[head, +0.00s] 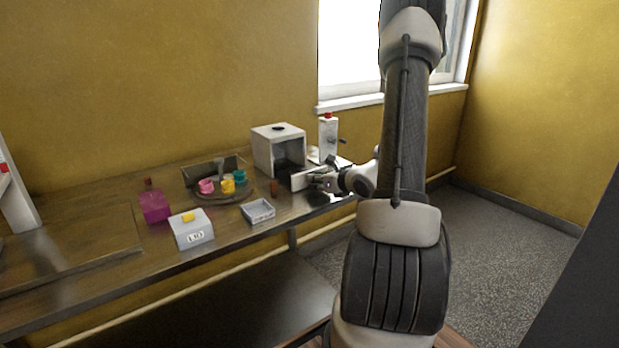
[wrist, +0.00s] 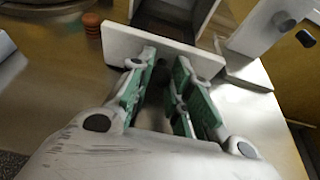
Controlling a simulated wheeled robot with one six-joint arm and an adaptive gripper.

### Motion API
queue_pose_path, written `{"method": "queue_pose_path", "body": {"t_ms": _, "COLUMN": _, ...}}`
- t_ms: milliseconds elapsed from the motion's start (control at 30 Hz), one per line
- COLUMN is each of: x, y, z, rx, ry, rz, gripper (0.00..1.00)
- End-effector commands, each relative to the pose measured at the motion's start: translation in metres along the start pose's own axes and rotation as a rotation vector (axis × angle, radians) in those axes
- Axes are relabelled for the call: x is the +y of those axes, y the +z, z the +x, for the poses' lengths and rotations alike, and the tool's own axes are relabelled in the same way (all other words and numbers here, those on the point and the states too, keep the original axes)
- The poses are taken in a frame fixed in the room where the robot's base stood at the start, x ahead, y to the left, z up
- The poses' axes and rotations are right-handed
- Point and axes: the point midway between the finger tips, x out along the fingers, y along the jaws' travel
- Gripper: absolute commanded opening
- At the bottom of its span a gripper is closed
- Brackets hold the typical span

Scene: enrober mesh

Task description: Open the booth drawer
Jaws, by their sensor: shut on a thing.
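The booth (head: 278,150) is a white box with a dark open front and a dark spot on top, standing on the bench against the wall. The drawer's white front panel (head: 302,180) stands out from the booth's lower front. In the wrist view the panel (wrist: 118,42) lies right before my fingers, with a dark space behind it. My gripper (head: 322,181) is at the panel. In the wrist view its green-padded fingers (wrist: 160,92) are shut on the drawer's small dark handle (wrist: 160,70), which is partly hidden between them.
A white device with a red top (head: 328,137) stands right of the booth. A small brown cylinder (head: 274,187) stands left of the drawer.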

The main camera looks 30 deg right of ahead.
Motion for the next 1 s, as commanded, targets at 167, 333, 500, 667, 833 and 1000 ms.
{"method": "queue_pose_path", "body": {"t_ms": 167, "x": -0.001, "y": -0.005, "z": -0.016, "rx": -0.003, "ry": -0.004, "rz": 0.0, "gripper": 0.0}}
{"method": "queue_pose_path", "body": {"t_ms": 333, "x": -0.001, "y": -0.005, "z": -0.017, "rx": -0.004, "ry": -0.003, "rz": -0.001, "gripper": 0.0}}
{"method": "queue_pose_path", "body": {"t_ms": 500, "x": -0.001, "y": -0.005, "z": -0.017, "rx": -0.005, "ry": -0.003, "rz": -0.001, "gripper": 0.27}}
{"method": "queue_pose_path", "body": {"t_ms": 667, "x": 0.0, "y": -0.005, "z": -0.017, "rx": -0.003, "ry": -0.002, "rz": 0.0, "gripper": 0.42}}
{"method": "queue_pose_path", "body": {"t_ms": 833, "x": 0.0, "y": -0.006, "z": -0.017, "rx": -0.002, "ry": -0.001, "rz": 0.0, "gripper": 0.42}}
{"method": "queue_pose_path", "body": {"t_ms": 1000, "x": -0.001, "y": -0.006, "z": -0.025, "rx": -0.002, "ry": -0.003, "rz": 0.001, "gripper": 0.42}}
